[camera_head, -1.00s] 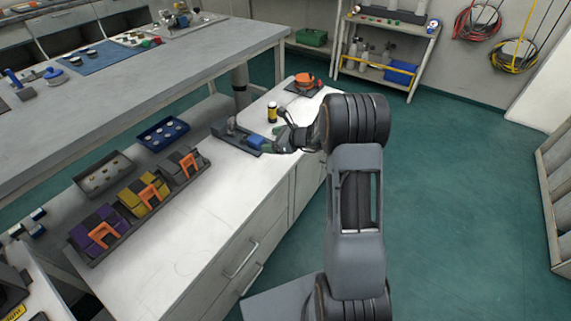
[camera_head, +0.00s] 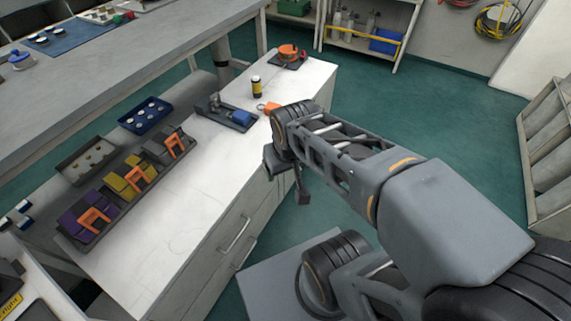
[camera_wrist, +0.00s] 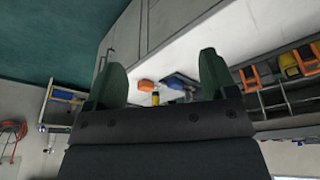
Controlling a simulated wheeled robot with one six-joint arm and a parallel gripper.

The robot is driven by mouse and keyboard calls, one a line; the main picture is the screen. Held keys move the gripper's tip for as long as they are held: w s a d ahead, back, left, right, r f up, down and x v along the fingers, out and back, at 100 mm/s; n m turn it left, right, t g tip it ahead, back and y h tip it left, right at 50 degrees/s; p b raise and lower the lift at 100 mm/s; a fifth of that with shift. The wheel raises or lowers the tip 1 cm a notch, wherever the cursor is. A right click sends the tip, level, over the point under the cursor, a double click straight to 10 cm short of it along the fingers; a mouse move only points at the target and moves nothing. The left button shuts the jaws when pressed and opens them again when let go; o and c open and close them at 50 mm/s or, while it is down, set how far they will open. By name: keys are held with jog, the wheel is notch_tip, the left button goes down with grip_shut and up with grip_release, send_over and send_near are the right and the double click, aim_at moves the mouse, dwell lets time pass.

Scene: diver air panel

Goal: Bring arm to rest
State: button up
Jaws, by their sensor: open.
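My gripper (camera_wrist: 163,78) shows in the wrist view with its two green fingers wide apart and nothing between them. No object is held.
On the bench stand a grey fixture with a blue block (camera_head: 228,112), a yellow-black bottle (camera_head: 256,86) and an orange item on a dark plate (camera_head: 288,54). A rack of purple, yellow and grey units (camera_head: 122,185) lies left. The green floor (camera_head: 440,130) at right is clear.

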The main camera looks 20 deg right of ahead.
jog(key=w+p+v, duration=0.3)
jog(key=p+v, duration=0.8)
jog(key=w+r+p+v, duration=0.1)
jog(key=w+p+v, duration=0.1)
jog(key=p+v, duration=1)
jog(key=shift+r+t, duration=0.4)
jog(key=shift+r, duration=0.1)
